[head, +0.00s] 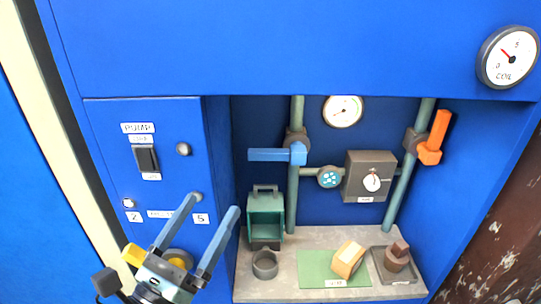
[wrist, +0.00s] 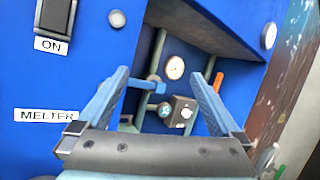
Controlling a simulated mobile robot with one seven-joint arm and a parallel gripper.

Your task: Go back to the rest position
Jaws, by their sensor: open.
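My gripper (head: 203,238) is at the lower left in the head view, in front of the blue pump panel (head: 180,172). Its two blue fingers are spread apart with nothing between them. In the wrist view my gripper (wrist: 160,98) is also open and empty, facing the recess with the pipes and valves. The fingers appear clear of the panel, though the exact gap is hard to tell. A yellow part (head: 133,254) beside the gripper is partly hidden.
The recess holds a blue valve handle (head: 277,154), an orange handle (head: 434,137), a grey dial box (head: 368,176) and a green lantern-like case (head: 265,215). On its ledge are a green mat (head: 314,270) with a tan block (head: 347,259) and a dark tray (head: 411,279). A black switch (head: 146,158) is on the panel.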

